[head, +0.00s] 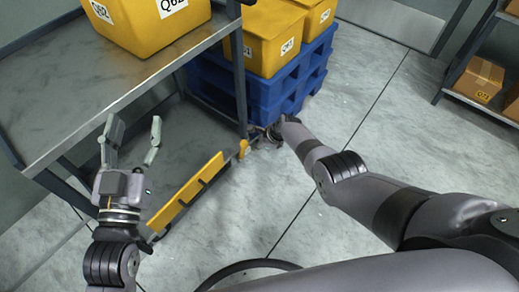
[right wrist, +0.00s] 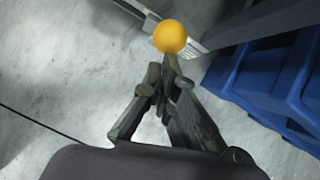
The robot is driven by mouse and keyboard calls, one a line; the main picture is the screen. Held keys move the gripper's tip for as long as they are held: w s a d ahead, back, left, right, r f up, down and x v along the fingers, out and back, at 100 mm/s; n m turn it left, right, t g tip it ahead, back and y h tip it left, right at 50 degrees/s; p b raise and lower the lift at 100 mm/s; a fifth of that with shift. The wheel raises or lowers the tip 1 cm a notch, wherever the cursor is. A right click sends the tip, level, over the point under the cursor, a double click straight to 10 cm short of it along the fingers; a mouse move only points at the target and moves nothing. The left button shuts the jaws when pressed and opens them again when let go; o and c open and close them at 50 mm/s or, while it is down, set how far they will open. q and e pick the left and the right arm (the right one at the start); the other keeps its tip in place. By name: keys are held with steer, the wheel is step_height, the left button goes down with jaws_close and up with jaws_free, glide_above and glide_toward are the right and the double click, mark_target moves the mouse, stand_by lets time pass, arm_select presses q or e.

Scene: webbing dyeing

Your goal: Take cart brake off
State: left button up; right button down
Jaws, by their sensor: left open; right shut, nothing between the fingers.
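The cart (head: 120,85) is a grey metal one with an upper shelf, at the left of the head view. A long yellow bar (head: 185,195) runs low along its near side. A small yellow part (head: 243,148) sits near the bar's far end, by the cart's corner leg. In the right wrist view a round yellow knob (right wrist: 170,36) lies just beyond the fingertips. My right gripper (right wrist: 164,75) is shut and empty, its tips close to the knob; I cannot tell if they touch. It also shows low beside the cart's corner (head: 274,132). My left gripper (head: 133,128) is open and empty beside the shelf edge.
A yellow bin (head: 150,22) stands on the cart. Blue pallets (head: 270,92) with yellow bins (head: 268,38) on top stand close behind the cart's corner. A rack with cardboard boxes (head: 478,79) is at the right. The floor between is clear.

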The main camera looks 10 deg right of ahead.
arm_select(q)
steer(key=shift+w+a+r+t, duration=0.2)
steer(key=shift+r+t, duration=0.1)
steer(key=shift+r, duration=0.05)
arm_select(e)
steer(key=shift+w+a+r, duration=0.25)
steer(key=shift+w+a, duration=0.15)
steer(key=shift+w, duration=0.1)
steer(key=shift+w+a+r, duration=0.25)
steer(key=shift+w+a, duration=0.1)
steer(key=shift+w, duration=0.15)
arm_select(q)
steer(key=shift+d, duration=0.1)
